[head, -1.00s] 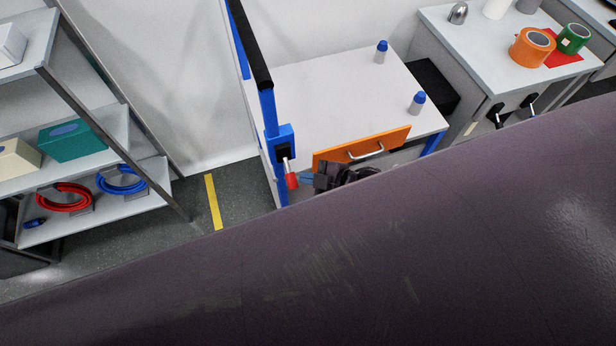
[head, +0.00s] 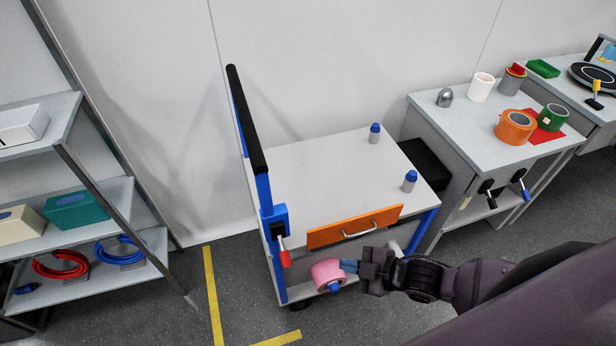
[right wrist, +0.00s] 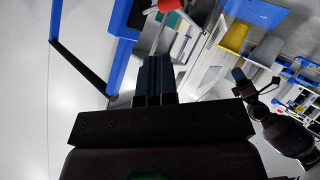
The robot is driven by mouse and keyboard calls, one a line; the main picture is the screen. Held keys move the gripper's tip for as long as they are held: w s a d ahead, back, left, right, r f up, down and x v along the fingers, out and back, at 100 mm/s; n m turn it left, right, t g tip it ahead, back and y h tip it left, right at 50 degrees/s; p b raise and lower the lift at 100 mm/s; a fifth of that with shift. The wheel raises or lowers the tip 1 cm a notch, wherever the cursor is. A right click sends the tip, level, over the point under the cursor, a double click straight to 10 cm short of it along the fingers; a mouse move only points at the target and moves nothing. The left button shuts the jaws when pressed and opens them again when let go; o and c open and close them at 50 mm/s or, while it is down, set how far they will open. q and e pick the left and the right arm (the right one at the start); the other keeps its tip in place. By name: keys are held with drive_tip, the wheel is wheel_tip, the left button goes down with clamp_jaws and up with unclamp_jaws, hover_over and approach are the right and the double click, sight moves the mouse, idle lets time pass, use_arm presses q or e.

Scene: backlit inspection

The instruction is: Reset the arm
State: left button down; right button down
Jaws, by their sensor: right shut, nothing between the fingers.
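My right gripper (head: 348,266) reaches in from the lower right, in front of the cart and below its orange drawer (head: 355,227). Its blue fingers are shut with nothing between them. They also show together in the right wrist view (right wrist: 155,80). In the head view the fingertips overlap the edge of a pink roll (head: 326,272) low on the cart; I cannot tell whether they touch. A red-tipped lever (head: 284,255) on the cart's blue post is just up and left of the fingers. My left gripper (right wrist: 240,76) shows small at the right of the right wrist view; its jaw state is unclear.
The white cart top (head: 310,180) carries two blue-capped bottles (head: 374,134) (head: 410,182). A grey shelf rack (head: 90,217) stands left. A side table (head: 470,130) with orange and green tape rolls stands right. Floor between rack and cart is clear, with yellow tape (head: 213,295).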

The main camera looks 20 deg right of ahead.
drive_tip(key=w+d+r+m+t+h, duration=0.1)
drive_tip(key=w+r+m+t+h, duration=0.1)
drive_tip(key=w+m+h, duration=0.35)
drive_tip(key=s+d+f+m+h, duration=0.3)
drive_tip(key=s+d+f+m, duration=0.1)
drive_tip(key=s+m, duration=0.5)
drive_tip(key=shift+s+d, duration=0.5)
drive_tip(key=shift+d, duration=0.2)
drive_tip(key=shift+s+d, duration=0.1)
